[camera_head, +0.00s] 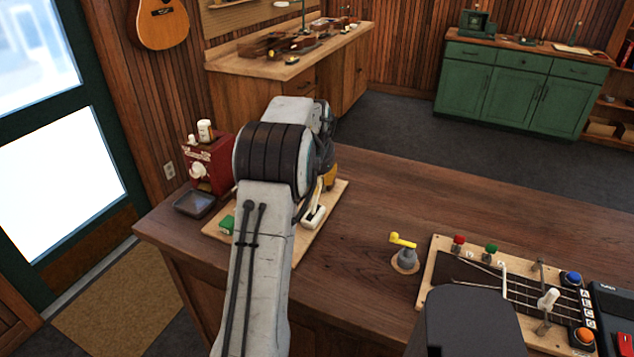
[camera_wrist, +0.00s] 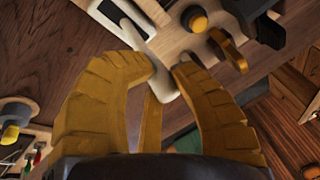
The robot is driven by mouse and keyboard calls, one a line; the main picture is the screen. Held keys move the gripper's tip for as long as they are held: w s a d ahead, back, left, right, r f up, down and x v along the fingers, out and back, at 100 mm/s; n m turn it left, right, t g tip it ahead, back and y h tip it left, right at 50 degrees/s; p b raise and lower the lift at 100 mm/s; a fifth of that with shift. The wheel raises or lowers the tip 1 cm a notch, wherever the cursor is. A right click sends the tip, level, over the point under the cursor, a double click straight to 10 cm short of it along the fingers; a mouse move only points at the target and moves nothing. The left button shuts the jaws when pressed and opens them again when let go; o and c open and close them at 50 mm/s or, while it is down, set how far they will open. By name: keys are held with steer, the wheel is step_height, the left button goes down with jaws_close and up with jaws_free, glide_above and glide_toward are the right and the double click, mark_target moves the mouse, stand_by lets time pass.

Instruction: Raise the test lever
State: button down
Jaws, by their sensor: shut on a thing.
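A wooden board (camera_head: 334,208) on the counter carries a cream lever unit (camera_head: 314,216), partly hidden behind my arm. In the wrist view, the cream lever (camera_wrist: 163,86) reaches from its dark-slotted plate (camera_wrist: 116,16) in between my fingertips. My gripper (camera_wrist: 169,73) has its amber ridged fingers closed around the lever's end. In the head view, my gripper (camera_head: 328,173) is mostly hidden behind my own wrist, just above the board. The lever's exact tilt is hard to tell.
On the board are a green block (camera_head: 227,224), a round amber knob (camera_wrist: 195,19) and an amber hook-shaped part (camera_wrist: 228,48). A red machine (camera_head: 209,160) and dark tray (camera_head: 195,203) stand left. A yellow-handled crank (camera_head: 403,241) and stringed panel (camera_head: 432,262) lie right.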

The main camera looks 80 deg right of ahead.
steer(key=shift+s+d+r, duration=0.1)
steer(key=shift+d, duration=0.15)
steer(key=c, duration=1.5)
jaws_free()
steer(key=o, duration=0.4)
steer(key=shift+d+f, duration=0.1)
steer(key=shift+f, duration=0.1)
steer(key=v, duration=1.2)
steer(key=shift+s, duration=0.1)
